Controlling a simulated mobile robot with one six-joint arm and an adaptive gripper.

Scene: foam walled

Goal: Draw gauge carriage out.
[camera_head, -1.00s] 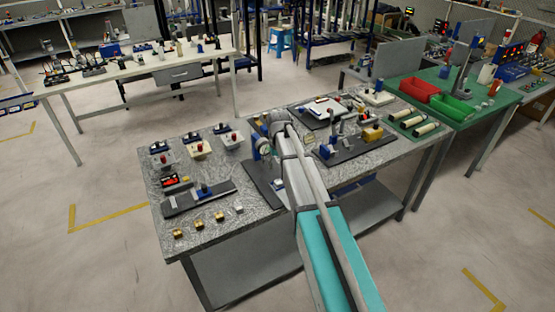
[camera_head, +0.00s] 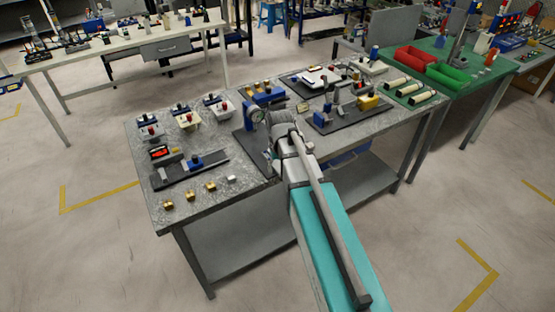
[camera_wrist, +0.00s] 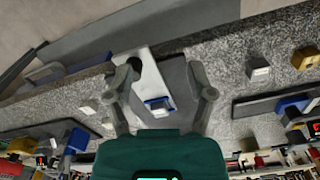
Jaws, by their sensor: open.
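The round dial gauge (camera_head: 257,115) stands on a dark base plate (camera_head: 246,145) with a blue block beside it, near the middle of the speckled bench. I cannot make out which part is its carriage. My gripper (camera_wrist: 163,66) is open in the wrist view. Its two fingers are apart over a pale strip (camera_wrist: 135,58), with a small blue-and-white block (camera_wrist: 157,104) showing between them nearer the palm. No contact with either finger is clear. In the head view my wrist hides part of the base plate, just right of and below the gauge.
A slide fixture with a blue block (camera_head: 195,162) lies to the left, with several small brass blocks (camera_head: 188,193) in front. A green table (camera_head: 460,82) with red and green bins adjoins.

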